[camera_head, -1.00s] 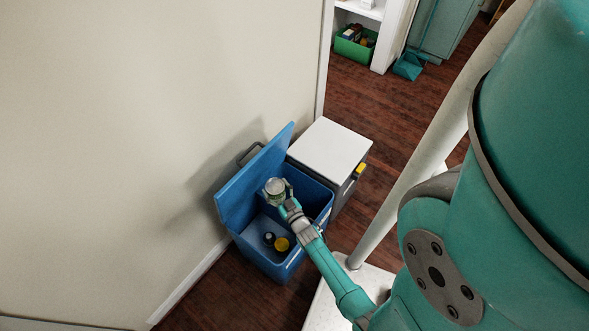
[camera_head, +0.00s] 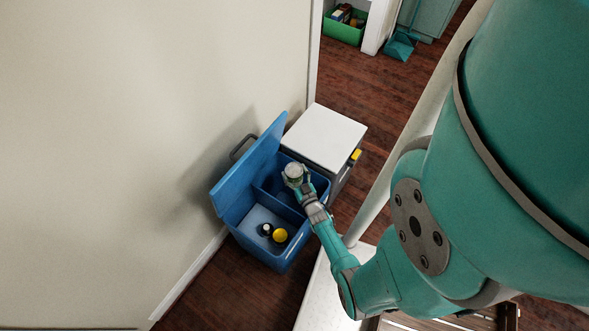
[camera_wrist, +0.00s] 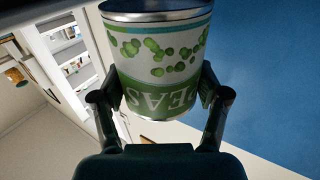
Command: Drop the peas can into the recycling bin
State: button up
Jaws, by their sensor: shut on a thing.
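The peas can (camera_head: 293,174) has a white and green label with pea pictures and a metal rim. It also shows large in the wrist view (camera_wrist: 157,62), held between both fingers. My gripper (camera_head: 297,186) is shut on the can and holds it over the blue recycling bin (camera_head: 273,262). The bin's lid (camera_head: 250,167) stands open toward the wall. The can is over the far compartment, near the divider; its exact height above the bin is hard to tell. The near compartment holds a yellow-topped item (camera_head: 280,235) and a small dark item (camera_head: 265,229).
A grey bin with a white lid (camera_head: 325,137) and a yellow tab stands just behind the blue bin. The wall is close on the left. A green crate (camera_head: 343,27) and a teal dustpan (camera_head: 400,45) are farther back. Dark wood floor lies open between.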

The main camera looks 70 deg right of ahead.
jog(key=shift+f, duration=0.65)
jog(key=o, duration=1.2)
jog(key=shift+c, duration=0.2)
jog(key=shift+r, duration=0.1)
jog(key=shift+r, duration=4.9)
jog(key=shift+a, duration=0.1)
